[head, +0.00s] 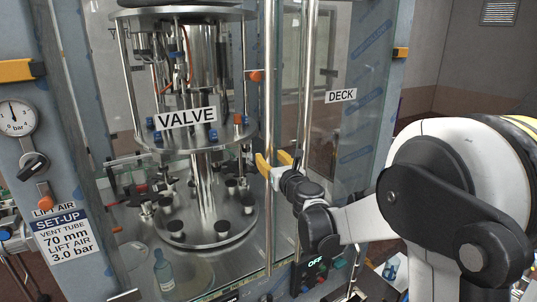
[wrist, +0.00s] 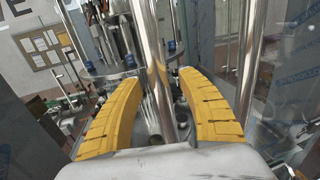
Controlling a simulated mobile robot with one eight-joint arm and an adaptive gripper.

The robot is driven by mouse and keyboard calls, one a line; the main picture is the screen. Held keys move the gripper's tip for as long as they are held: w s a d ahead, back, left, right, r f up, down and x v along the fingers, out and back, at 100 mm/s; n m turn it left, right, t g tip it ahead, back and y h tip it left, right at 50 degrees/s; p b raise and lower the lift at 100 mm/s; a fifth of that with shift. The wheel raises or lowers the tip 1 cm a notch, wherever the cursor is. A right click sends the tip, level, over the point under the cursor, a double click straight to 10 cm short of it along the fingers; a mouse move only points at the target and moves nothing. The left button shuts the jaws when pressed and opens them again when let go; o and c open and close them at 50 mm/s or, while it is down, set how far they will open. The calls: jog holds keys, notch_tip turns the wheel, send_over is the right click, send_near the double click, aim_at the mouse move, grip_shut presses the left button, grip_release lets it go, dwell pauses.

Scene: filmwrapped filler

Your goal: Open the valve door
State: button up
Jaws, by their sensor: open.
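The valve door is a clear pane with a white VALVE label (head: 185,118) in the head view; it stands in front of the steel filler carousel. A long upright steel bar (head: 268,100) runs along its right edge. My gripper (head: 273,168) is open, its yellow fingers at this bar. In the wrist view the bar (wrist: 153,55) passes between the two spread fingers (wrist: 155,100), with visible gaps on both sides. Whether it touches the palm is hidden.
A second upright bar (head: 306,90) stands close on the right, by the pane with the DECK label (head: 341,95). A gauge (head: 16,117) and set-up sign (head: 66,235) are on the left post. A panel showing OFF (head: 303,262) sits below. A bottle (head: 165,271) stands inside.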

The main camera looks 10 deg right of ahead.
jog(key=shift+w+a, duration=0.1)
jog(key=shift+w, duration=0.5)
jog(key=shift+s, duration=0.1)
grip_shut()
